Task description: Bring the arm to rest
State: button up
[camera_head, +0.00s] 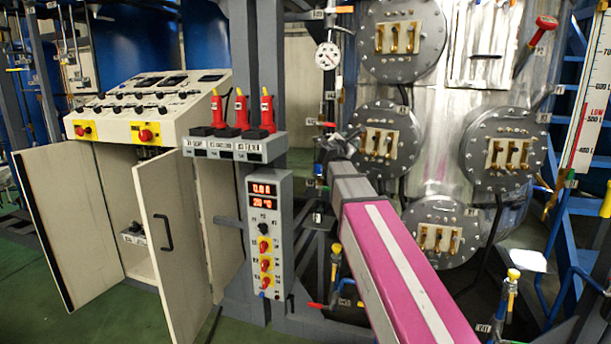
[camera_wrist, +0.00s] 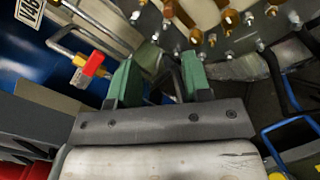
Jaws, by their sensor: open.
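My arm (camera_head: 395,260) reaches up from the bottom right in the head view, pink with a white stripe and a grey far part. It points toward the metal vessel. My gripper (camera_wrist: 158,85) shows in the wrist view with two green fingers apart and nothing between them. In the head view the gripper is hard to make out near the end of the arm. Behind the fingers, the wrist view shows a flange with brass terminals (camera_wrist: 228,20). How far it is from the fingertips I cannot tell.
A metal vessel with round flanges (camera_head: 503,148) stands behind my arm. Left are a control console (camera_head: 150,108), a cabinet with open doors (camera_head: 180,240) and a post with a digital panel (camera_head: 266,230). A red-handled valve (camera_wrist: 93,64) is left of my fingers in the wrist view.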

jog(key=s+d+f+m+g+y, duration=0.1)
jog(key=s+d+f+m+g, duration=0.2)
jog(key=f, duration=0.7)
jog(key=s+d+f+m+g+y, duration=0.1)
jog(key=s+f+m+g, duration=0.3)
jog(key=f, duration=0.5)
jog(key=s+d+f+m+g+y, duration=0.1)
jog(key=s+d+f+m, duration=0.3)
jog(key=f, duration=0.6)
jog(key=s+a+f+m+g+y, duration=0.2)
jog(key=s+f+m, duration=0.4)
jog(key=s+f, duration=0.3)
jog(key=s+a+f+m+g+y, duration=0.3)
jog(key=s+f+m+g, duration=0.3)
jog(key=s+f, duration=0.3)
notch_tip(320, 180, down, 3)
jog(key=shift+s+a+f+y, duration=0.15)
jog(key=shift+a+f+y, duration=0.05)
jog(key=shift+a+y, duration=0.2)
